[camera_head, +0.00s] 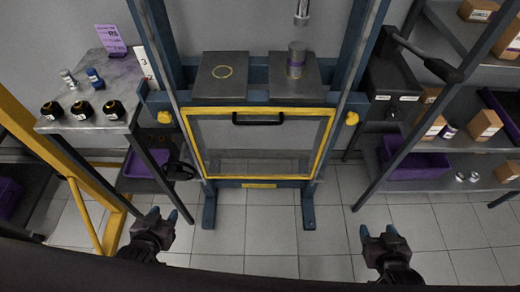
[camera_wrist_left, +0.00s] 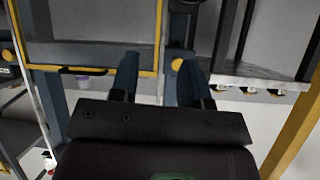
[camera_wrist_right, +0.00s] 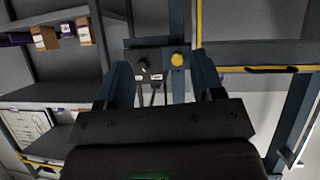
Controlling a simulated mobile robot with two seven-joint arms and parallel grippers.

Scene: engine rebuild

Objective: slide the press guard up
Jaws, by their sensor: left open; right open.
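The press guard (camera_head: 258,108) is a yellow-framed clear panel on the front of the blue press frame (camera_head: 208,208), with a black handle (camera_head: 258,119) on its top bar. The guard sits low, below the press bed plates. Part of its frame shows in the left wrist view (camera_wrist_left: 100,70) and in the right wrist view (camera_wrist_right: 260,69), with the handle (camera_wrist_right: 268,69) there too. My left gripper (camera_head: 164,215) is open and empty, low and left of the guard. My right gripper (camera_head: 372,232) is open and empty, low and right of it. Neither touches the guard.
Shelves (camera_head: 440,165) with boxes and a purple bin stand at right. Floor before the press is clear.

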